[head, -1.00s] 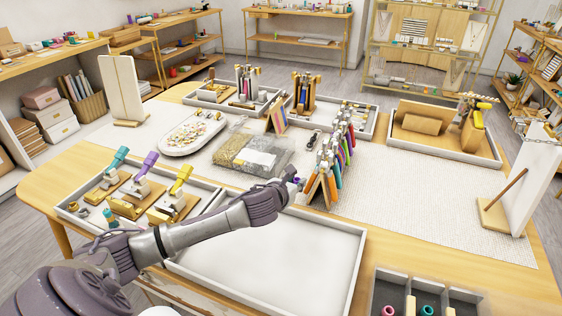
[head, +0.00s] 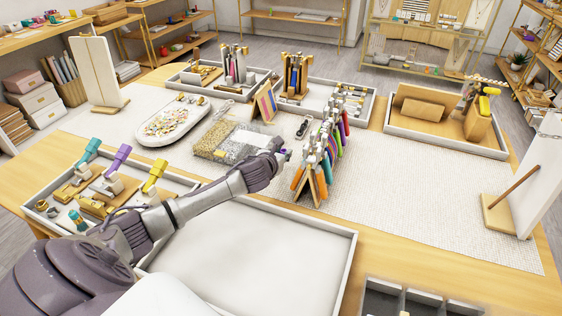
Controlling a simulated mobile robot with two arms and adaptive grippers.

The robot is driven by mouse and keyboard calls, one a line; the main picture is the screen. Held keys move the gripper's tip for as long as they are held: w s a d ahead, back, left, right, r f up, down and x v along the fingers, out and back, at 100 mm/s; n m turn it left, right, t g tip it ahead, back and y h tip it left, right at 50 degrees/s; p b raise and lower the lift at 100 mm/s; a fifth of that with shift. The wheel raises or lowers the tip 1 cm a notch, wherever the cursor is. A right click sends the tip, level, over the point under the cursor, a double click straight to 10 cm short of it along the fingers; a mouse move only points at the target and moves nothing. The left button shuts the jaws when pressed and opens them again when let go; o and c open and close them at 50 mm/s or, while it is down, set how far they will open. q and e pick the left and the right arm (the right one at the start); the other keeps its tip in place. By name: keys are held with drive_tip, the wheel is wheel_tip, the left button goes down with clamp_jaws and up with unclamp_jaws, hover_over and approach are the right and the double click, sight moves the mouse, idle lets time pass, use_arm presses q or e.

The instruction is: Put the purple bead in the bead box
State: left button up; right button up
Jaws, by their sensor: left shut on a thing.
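My left gripper (head: 281,150) reaches over the middle of the table, beside the rack of coloured tools. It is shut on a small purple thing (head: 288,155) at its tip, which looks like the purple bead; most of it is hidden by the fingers. A dark box with pale dividers (head: 402,299), which looks like the bead box, is at the bottom right, cut off by the picture edge. It is well apart from the left gripper. My right gripper is not in view.
The rack of coloured tools (head: 313,180) stands just right of the gripper. A clear bag (head: 228,141) lies to its left. An empty white tray (head: 255,250) is in front. A tray with coloured-handled tools (head: 186,184) is at left. The woven mat (head: 420,200) at right is clear.

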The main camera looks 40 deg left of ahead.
use_arm(q)
drive_tip(key=shift+f, duration=0.5)
wheel_tip(320, 180, down, 3)
drive_tip(key=shift+f, duration=0.1)
drive_tip(key=shift+w, duration=0.1)
drive_tip(key=shift+f, duration=0.1)
drive_tip(key=o, duration=0.6)
drive_tip(key=shift+o, duration=1)
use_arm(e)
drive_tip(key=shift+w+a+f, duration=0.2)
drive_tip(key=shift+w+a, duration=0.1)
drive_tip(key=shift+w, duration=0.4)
